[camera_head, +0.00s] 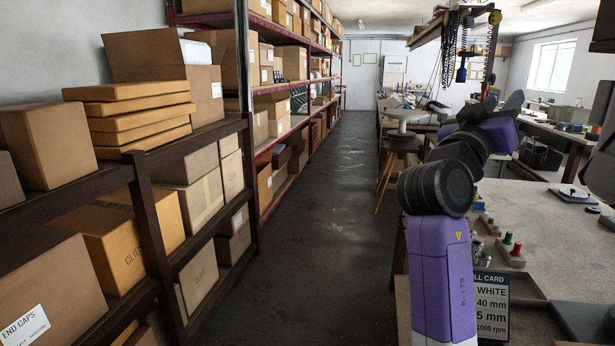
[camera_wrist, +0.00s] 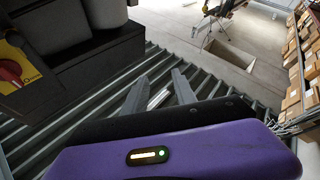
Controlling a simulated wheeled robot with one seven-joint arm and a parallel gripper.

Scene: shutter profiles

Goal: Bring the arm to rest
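My arm, purple with dark round joints, rises at the right of the head view and bends away from me over the workbench side. My gripper (camera_wrist: 160,88) shows in the wrist view as two grey fingers standing apart beyond the purple wrist housing. In the head view the gripper cannot be made out behind the arm links.
Shelves with cardboard boxes (camera_head: 128,240) line the left. The aisle floor (camera_head: 330,200) is clear. A workbench (camera_head: 540,225) with small red and green pegs (camera_head: 511,246) and a card (camera_head: 491,303) stands right. In the wrist view, a red switch (camera_wrist: 10,70) sits on dark equipment.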

